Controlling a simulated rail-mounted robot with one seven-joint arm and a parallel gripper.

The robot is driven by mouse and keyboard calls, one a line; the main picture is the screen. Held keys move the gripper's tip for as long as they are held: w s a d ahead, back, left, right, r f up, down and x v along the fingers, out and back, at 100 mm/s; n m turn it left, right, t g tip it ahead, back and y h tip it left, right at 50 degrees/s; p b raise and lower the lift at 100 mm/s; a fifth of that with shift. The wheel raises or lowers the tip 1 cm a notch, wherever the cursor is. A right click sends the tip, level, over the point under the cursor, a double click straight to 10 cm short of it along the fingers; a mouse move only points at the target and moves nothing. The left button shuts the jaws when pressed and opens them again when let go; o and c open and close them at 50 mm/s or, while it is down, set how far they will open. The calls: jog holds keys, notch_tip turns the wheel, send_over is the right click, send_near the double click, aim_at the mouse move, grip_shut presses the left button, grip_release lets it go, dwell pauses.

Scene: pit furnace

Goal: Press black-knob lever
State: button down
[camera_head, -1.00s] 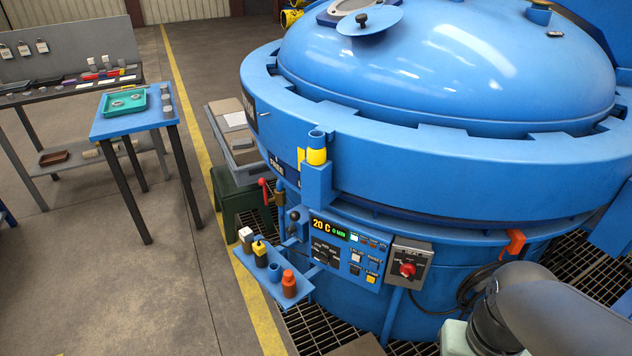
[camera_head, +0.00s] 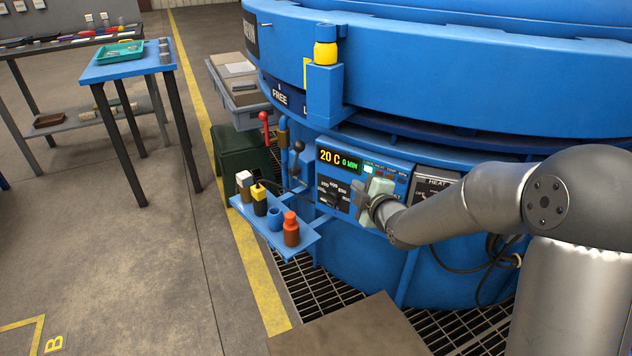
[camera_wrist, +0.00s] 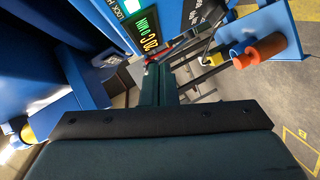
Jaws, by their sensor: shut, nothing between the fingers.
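The black-knob lever (camera_head: 298,147) stands upright at the left side of the blue furnace control panel (camera_head: 347,158), above the small blue shelf. A red-knob lever (camera_head: 264,117) is to its left and slightly farther back. My gripper (camera_head: 359,194) is shut and empty, in front of the panel's left-middle part, to the right of the black knob and lower in the picture, apart from it. In the wrist view my gripper's shut fingers (camera_wrist: 160,85) point toward the lever area beside the display; I cannot clearly make out the black knob there.
The blue shelf (camera_head: 303,236) holds several small bottles and cups, including an orange-red bottle (camera_head: 291,229), just below the levers. The HEAT switch box (camera_head: 432,190) is behind my arm. A blue table with a green tray (camera_head: 119,53) stands at the left. Floor between is clear.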

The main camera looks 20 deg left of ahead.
aim_at(301, 151)
jog(key=a+f+n+t+y+b, duration=0.2)
jog(key=a+f+n+y+b, duration=0.3)
jog(key=a+y, duration=0.1)
jog(key=shift+w+a+y, duration=0.4)
jog(key=shift+a, duration=0.2)
jog(key=b+x, duration=0.2)
jog(key=x, duration=1.2)
jog(key=shift+b, duration=0.4)
jog(key=shift+w+d, duration=0.1)
